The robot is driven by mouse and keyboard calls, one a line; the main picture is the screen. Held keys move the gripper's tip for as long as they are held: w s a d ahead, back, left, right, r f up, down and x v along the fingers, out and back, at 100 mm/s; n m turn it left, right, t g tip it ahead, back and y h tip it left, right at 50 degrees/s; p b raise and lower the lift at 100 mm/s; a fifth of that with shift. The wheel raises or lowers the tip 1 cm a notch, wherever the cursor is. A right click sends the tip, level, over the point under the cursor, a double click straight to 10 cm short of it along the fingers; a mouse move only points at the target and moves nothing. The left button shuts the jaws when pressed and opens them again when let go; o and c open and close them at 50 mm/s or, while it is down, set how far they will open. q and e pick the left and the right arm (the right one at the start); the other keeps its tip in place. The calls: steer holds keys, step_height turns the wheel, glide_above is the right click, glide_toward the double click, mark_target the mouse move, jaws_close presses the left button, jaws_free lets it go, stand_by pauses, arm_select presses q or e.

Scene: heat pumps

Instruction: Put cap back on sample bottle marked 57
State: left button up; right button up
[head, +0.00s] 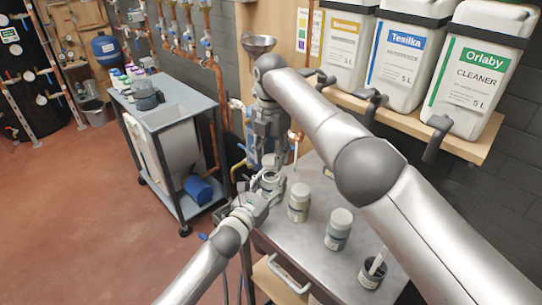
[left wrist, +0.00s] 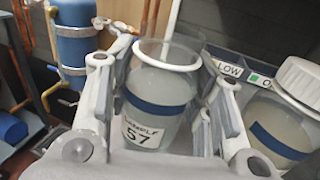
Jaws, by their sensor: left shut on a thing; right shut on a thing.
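The sample bottle marked 57 (left wrist: 158,108) stands upright between the fingers of my left gripper (left wrist: 160,115). Its label and blue band face the wrist camera, and its top looks open, with a pale ring at the neck. In the head view my left gripper (head: 266,190) is shut around this bottle at the bench's left edge. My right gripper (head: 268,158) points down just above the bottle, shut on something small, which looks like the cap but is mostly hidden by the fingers. The right gripper does not show in the left wrist view.
Two capped bottles (head: 299,203) (head: 338,230) and a dark cup (head: 372,274) holding a white stick stand on the grey bench (head: 318,232). A shelf (head: 410,122) with large canisters is behind. A grey cart (head: 178,108) stands left. LOW signage (left wrist: 230,69) is near a capped bottle.

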steer(key=shift+f, duration=0.45)
steer(key=shift+f, duration=0.9)
arm_select(q)
jaws_close()
arm_select(e)
steer(key=shift+f, duration=0.55)
